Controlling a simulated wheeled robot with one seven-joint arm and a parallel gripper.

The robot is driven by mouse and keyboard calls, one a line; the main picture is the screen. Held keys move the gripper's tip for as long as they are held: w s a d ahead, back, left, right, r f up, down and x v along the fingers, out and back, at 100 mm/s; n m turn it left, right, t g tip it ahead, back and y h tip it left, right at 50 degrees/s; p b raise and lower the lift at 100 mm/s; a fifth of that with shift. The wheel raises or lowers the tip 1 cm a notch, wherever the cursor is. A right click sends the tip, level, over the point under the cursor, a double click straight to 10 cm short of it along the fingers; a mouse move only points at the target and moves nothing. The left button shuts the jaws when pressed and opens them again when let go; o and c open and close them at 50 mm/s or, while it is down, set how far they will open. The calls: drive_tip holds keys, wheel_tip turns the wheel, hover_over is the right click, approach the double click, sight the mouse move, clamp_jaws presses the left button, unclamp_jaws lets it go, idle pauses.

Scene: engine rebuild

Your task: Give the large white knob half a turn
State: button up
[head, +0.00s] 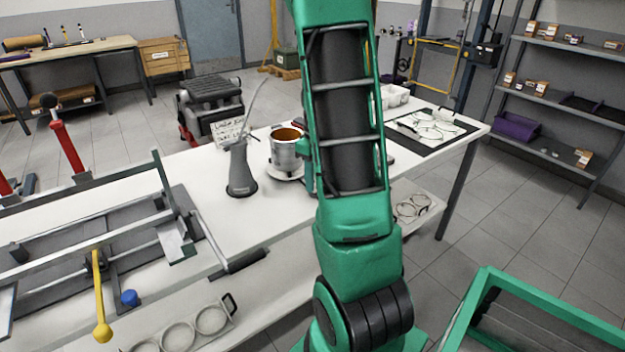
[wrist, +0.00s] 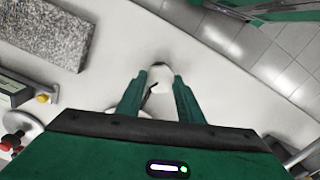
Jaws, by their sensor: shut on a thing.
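In the wrist view the two green fingers of my gripper (wrist: 160,80) reach over a white surface. They are closed on the sides of a rounded white piece, which looks like the large white knob (wrist: 160,86). A thin dark mark shows beside it, near the left finger. The lower part of the knob is hidden by my gripper's body. In the head view my green arm stands in front of the workbench (head: 255,215) and hides the knob; I cannot make out the fingertips there.
A silver pot (head: 286,152) and a dark grey oil can (head: 240,170) stand on the bench left of my arm. A metal frame fixture with a yellow lever (head: 97,290) is at left. A grey speckled block (wrist: 47,32) and a red knob (wrist: 14,142) show in the wrist view.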

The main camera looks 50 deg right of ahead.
drive_tip(key=n, duration=0.4)
drive_tip(key=shift+w+r+n, duration=0.15)
drive_tip(key=shift+w+n, duration=0.1)
drive_tip(key=shift+n, duration=0.15)
idle(0.4)
drive_tip(key=o, duration=1.1)
drive_tip(key=shift+s, duration=0.1)
wheel_tip(320, 180, up, 11)
drive_tip(key=shift+f, duration=0.2)
